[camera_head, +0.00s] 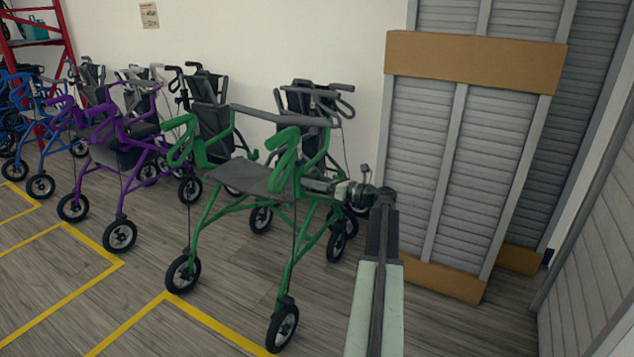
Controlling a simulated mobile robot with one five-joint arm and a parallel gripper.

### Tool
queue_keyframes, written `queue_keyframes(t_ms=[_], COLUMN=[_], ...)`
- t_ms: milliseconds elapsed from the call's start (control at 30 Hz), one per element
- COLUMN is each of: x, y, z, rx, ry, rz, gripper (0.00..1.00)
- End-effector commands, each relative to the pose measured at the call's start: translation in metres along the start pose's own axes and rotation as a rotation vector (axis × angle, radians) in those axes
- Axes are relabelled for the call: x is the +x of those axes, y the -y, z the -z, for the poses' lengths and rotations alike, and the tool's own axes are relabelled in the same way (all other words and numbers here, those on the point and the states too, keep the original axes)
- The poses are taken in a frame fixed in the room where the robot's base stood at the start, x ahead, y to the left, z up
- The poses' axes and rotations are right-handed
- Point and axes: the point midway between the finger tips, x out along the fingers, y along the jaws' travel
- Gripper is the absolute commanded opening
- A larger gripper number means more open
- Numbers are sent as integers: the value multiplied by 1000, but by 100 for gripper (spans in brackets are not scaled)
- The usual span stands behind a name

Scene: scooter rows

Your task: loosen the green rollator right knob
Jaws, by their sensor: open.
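The green rollator (211,213) stands in the middle of the view on its wheels, with a dark seat (238,176) and a grey backrest bar (282,117). My arm rises from the bottom right of centre and bends left toward it. My gripper (309,184) is at the rollator's right side, by the upper frame below the right green handle (284,146). Its jaws are open, small and dark in this view. I cannot make out the right knob; the gripper and frame may cover it. I cannot tell whether the jaws touch anything.
A purple rollator (104,165) and blue rollator (54,128) stand to the left, dark folded ones (211,119) behind by the wall. Grey slatted panels with cardboard bands (473,61) stand close on the right. Yellow floor lines (124,324) mark bays; the front floor is clear.

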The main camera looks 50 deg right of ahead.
Motion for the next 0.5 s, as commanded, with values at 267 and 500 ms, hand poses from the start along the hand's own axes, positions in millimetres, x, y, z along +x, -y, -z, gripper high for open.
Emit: queue_keyframes(t_ms=[267,500], x=[-1,-4], y=[0,3], z=[0,-1], rx=[0,-5], ry=[0,2], rz=[1,5], gripper=[25,0])
